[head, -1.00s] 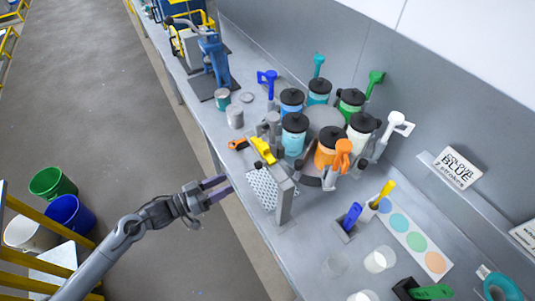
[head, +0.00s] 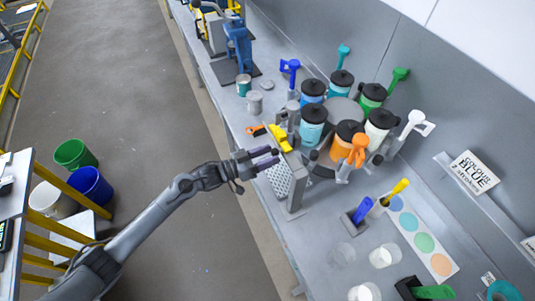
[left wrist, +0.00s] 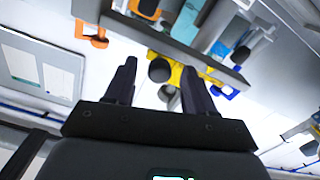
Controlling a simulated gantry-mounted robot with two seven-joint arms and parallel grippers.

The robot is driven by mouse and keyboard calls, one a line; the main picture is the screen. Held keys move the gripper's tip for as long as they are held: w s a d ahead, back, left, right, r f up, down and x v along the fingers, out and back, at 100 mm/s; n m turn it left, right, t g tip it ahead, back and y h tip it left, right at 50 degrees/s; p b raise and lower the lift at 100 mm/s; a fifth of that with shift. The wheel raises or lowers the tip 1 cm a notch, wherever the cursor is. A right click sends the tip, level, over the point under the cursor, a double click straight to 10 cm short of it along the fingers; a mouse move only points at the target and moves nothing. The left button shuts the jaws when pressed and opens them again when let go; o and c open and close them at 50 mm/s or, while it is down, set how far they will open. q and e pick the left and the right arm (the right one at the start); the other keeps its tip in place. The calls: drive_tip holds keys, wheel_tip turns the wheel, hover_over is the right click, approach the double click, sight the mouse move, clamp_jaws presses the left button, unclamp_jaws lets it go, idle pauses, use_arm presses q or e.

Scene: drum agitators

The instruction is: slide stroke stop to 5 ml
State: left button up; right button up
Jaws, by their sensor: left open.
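A drum machine carries a ring of colour canisters (head: 313,123) with black lids. A yellow part (head: 281,139) sits by a grey upright plate (head: 294,180) at its near left; yellow also shows beyond my fingers in the left wrist view (left wrist: 188,72). An orange part (head: 257,131) lies just left of it, also in the left wrist view (left wrist: 92,38). I cannot tell which part is the stroke stop, and no 5 ml mark is readable. My left gripper (head: 268,158) is open and empty, at the near left of the yellow part. My right gripper is out of view.
A perforated tray (head: 280,180) lies beside the upright plate. Grey and teal-topped tins (head: 254,102) stand on the bench to the left. Clear cups (head: 382,256) and a colour swatch card (head: 424,242) are at the near right. Buckets (head: 91,186) stand on the floor.

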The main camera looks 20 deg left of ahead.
use_arm(q)
drive_tip(key=shift+w+d, duration=0.1)
clamp_jaws()
idle(0.3)
